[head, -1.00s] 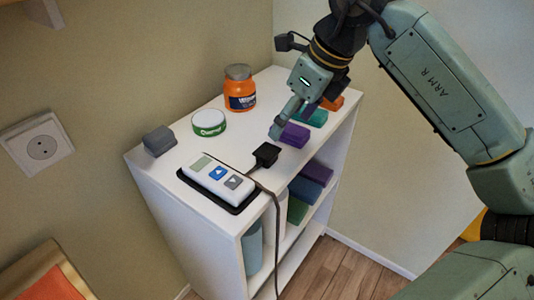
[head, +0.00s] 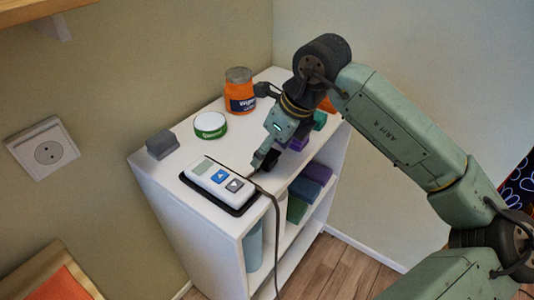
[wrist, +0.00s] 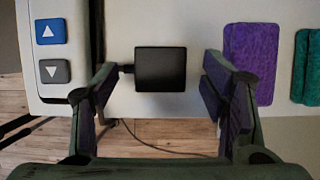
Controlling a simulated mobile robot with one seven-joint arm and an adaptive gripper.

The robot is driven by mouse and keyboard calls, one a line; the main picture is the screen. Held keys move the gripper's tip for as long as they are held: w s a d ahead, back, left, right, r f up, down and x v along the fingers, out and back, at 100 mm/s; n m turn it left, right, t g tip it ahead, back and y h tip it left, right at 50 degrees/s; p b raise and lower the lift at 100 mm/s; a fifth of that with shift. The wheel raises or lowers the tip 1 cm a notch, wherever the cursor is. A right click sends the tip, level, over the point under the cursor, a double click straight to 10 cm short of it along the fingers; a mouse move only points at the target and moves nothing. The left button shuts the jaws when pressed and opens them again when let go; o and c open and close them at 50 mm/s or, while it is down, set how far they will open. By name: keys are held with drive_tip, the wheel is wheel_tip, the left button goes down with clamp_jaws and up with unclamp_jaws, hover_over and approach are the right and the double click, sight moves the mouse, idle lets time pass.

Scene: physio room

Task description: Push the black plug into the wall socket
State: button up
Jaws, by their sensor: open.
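The black plug (wrist: 160,69) lies on the white shelf top, with its cord leaving on the left in the wrist view. In the head view the plug (head: 270,160) is partly hidden by my gripper (head: 261,165). In the wrist view my gripper (wrist: 160,95) is open, one finger on each side of the plug, with gaps on both sides. The fingertips reach about level with the plug's near part. The wall socket (head: 46,151) is a white square plate with a round recess, on the wall at the left.
The white controller (head: 216,178) on its black tray stands left of the plug. A purple block (wrist: 248,64) and a teal block (wrist: 308,66) lie to the right. A grey block (head: 161,143), a green-white tin (head: 210,125) and an orange jar (head: 240,92) stand farther back.

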drive_tip(key=shift+w+a+f, duration=0.1)
drive_tip(key=shift+a+f, duration=0.1)
drive_tip(key=shift+f, duration=0.4)
drive_tip(key=shift+c, duration=0.3)
drive_tip(key=c, duration=1.1)
